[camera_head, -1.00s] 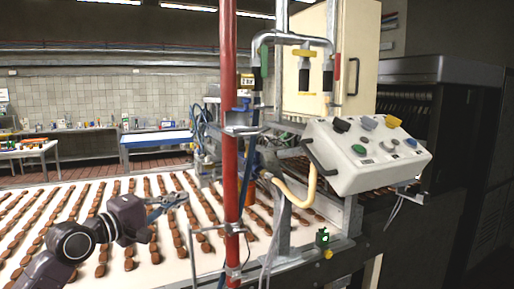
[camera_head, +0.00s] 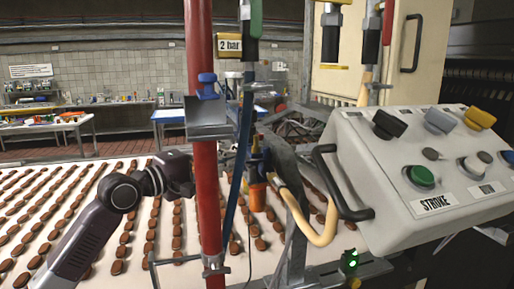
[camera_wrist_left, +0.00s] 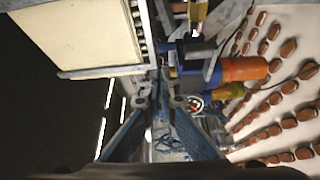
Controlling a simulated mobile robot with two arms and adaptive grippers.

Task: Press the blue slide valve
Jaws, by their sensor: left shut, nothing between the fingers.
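A blue valve piece (camera_head: 207,86) sits on a grey bracket on the red upright pole, left of the "2 bar" label, in the head view. I take it to be the blue slide valve. My left gripper (camera_head: 182,176) is lower, just left of the pole and apart from the valve; its fingertips are hidden in this view. In the left wrist view, my left gripper's fingers (camera_wrist_left: 160,101) are shut and empty, with blue parts of machinery beyond them. I cannot tell which of these is the valve. My right gripper is not in view.
The red pole (camera_head: 207,170) stands close beside my left gripper. A control box (camera_head: 400,215) with coloured knobs and buttons is at the right. Hoses and a black handle (camera_head: 335,185) lie between. Rows of brown biscuits cover the white conveyor (camera_head: 90,250) below.

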